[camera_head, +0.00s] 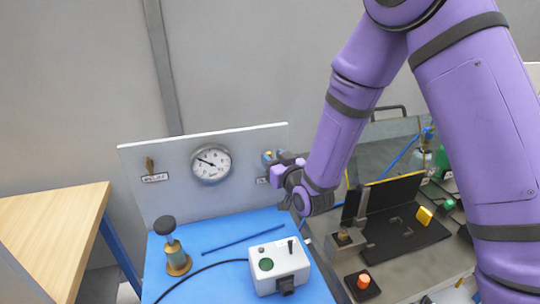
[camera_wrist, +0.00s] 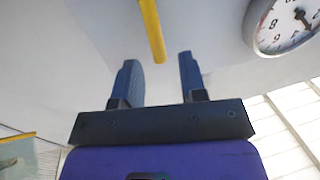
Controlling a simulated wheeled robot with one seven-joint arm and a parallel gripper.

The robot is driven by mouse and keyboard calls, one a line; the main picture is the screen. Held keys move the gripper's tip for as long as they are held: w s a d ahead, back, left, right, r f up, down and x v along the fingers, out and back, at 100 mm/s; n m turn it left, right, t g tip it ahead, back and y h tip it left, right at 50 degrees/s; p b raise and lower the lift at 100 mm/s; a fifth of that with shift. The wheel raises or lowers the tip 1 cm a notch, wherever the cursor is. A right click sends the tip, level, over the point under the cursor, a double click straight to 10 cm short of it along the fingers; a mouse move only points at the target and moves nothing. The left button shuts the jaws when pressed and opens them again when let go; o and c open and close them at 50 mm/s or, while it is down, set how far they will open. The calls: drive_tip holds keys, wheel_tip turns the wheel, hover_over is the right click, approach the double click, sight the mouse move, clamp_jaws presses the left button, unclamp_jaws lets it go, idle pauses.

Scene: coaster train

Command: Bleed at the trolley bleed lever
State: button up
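My gripper (camera_wrist: 159,62) is open, its two blue-grey fingers apart with a clear gap. In the wrist view a yellow bar (camera_wrist: 151,28), likely the bleed lever, runs down from the top edge. Its lower end shows between the fingertips, with no visible contact on either finger. In the head view my gripper (camera_head: 270,158) is at the right part of the trolley's grey upright panel (camera_head: 185,204). A small yellow spot shows at the fingers there. The wrist hides most of the lever's mount and part of a label plate (camera_head: 262,181).
A round gauge (camera_head: 211,163) is on the panel left of my gripper, with a brass fitting (camera_head: 150,165) farther left. The blue trolley top (camera_head: 215,262) holds a black-knobbed brass device (camera_head: 172,248), a blue rod (camera_head: 242,240) and a white box (camera_head: 280,266). A cluttered grey bench (camera_head: 400,275) stands right.

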drive_tip(key=shift+x, duration=1.15)
clamp_jaws()
